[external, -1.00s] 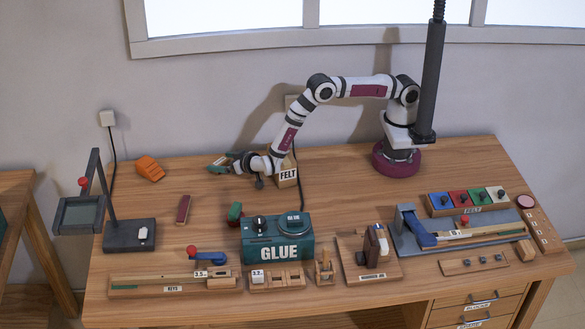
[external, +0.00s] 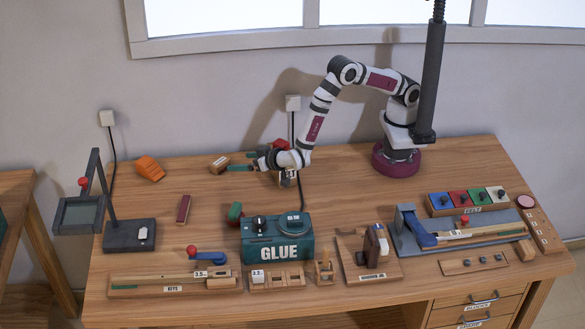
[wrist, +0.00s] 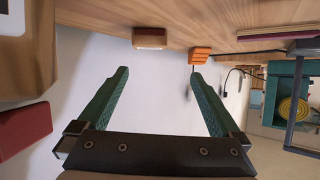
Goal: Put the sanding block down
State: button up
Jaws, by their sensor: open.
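The small wooden block with a reddish-brown face, which looks like the sanding block (external: 218,164), rests on the bench top left of my gripper. It also shows in the tilted wrist view (wrist: 150,38), beyond my fingertips and apart from them. My gripper (external: 238,161) is low over the back of the bench, its green fingers pointing left toward the block. In the wrist view my gripper (wrist: 158,73) has its fingers spread wide with nothing between them.
An orange stepped piece (external: 150,168) lies farther left. The felt box (external: 290,180) is partly hidden behind my wrist, with a red item (external: 281,145) near it. The teal glue box (external: 277,240) stands in front. Bare bench lies between the block and the orange piece.

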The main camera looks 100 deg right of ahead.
jog(key=s+a+r+n+y, duration=0.1)
jog(key=s+a+r+y, duration=0.15)
jog(key=r+y, duration=0.35)
jog(key=s+a+r+n+y, duration=0.1)
jog(key=s+a+r+y, duration=0.2)
jog(key=r, duration=0.4)
jog(key=s+d+g, duration=0.2)
jog(key=s+g, duration=0.1)
jog(key=s, duration=0.8)
jog(key=s+d+r+n+g, duration=0.1)
jog(key=s+d+g, duration=0.2)
jog(key=s, duration=0.8)
jog(key=s+d+r+g+y, duration=0.1)
jog(key=s+d+g, duration=0.1)
jog(key=s, duration=0.9)
jog(key=shift+d+g, duration=0.35)
jog(key=shift+g, duration=0.55)
jog(key=shift+s, duration=0.1)
